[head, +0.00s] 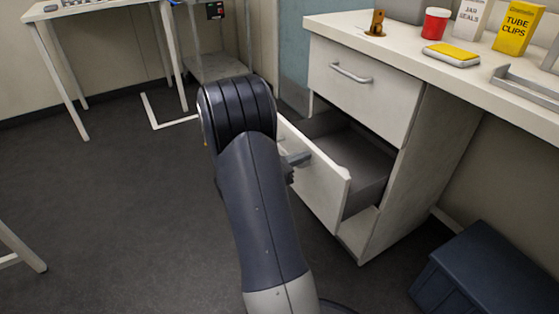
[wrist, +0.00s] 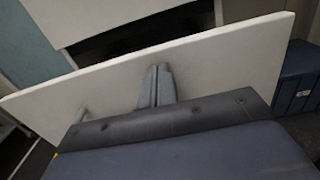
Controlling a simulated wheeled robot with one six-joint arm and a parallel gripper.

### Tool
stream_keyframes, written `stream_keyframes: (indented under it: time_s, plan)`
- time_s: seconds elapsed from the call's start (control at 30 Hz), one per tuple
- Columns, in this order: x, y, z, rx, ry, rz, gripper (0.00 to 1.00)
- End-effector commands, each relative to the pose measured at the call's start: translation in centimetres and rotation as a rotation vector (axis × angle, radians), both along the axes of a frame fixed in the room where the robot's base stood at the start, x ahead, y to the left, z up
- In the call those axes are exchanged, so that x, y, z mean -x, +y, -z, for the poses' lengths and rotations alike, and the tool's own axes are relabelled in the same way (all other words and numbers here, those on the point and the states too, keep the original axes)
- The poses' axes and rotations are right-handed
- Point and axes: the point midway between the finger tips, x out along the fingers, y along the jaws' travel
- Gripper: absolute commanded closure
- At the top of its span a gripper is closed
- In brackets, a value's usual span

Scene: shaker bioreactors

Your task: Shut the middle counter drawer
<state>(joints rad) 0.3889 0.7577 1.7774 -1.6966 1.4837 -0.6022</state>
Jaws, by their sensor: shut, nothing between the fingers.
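The middle counter drawer (head: 316,180) is pulled out below the closed top drawer (head: 361,91), and its grey inside shows. Its pale front panel (wrist: 225,70) crosses the wrist view at a tilt, with the dark opening behind its top edge. My gripper (wrist: 160,72) is shut and empty, its fingers pointing at the outer face of this panel. The tips look at or very close to the panel; I cannot tell whether they touch. In the head view my gripper (head: 299,158) shows only partly beside the drawer front, as my arm hides the rest and the panel's left part.
The counter top (head: 400,38) holds a red jar (head: 436,24), a yellow tube clips box (head: 517,28) and a yellow-topped case (head: 452,54). A blue bin (head: 490,270) stands on the floor at right. A white table (head: 105,10) is at back left.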

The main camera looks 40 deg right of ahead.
Motion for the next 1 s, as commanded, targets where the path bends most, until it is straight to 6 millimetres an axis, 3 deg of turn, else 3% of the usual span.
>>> stream_keyframes:
  time_s: [0.2, 0.5, 0.7, 1.0]
  plan:
    - [1.7, -6.2, -0.1, 0.0, -0.002, 0.007, 1.0]
    - [3.4, -13.4, 0.0, 0.001, -0.001, 0.005, 1.0]
    - [4.1, -16.6, 0.0, 0.0, -0.002, 0.003, 1.0]
    - [4.5, -18.7, 0.0, 0.001, -0.001, 0.0, 1.0]
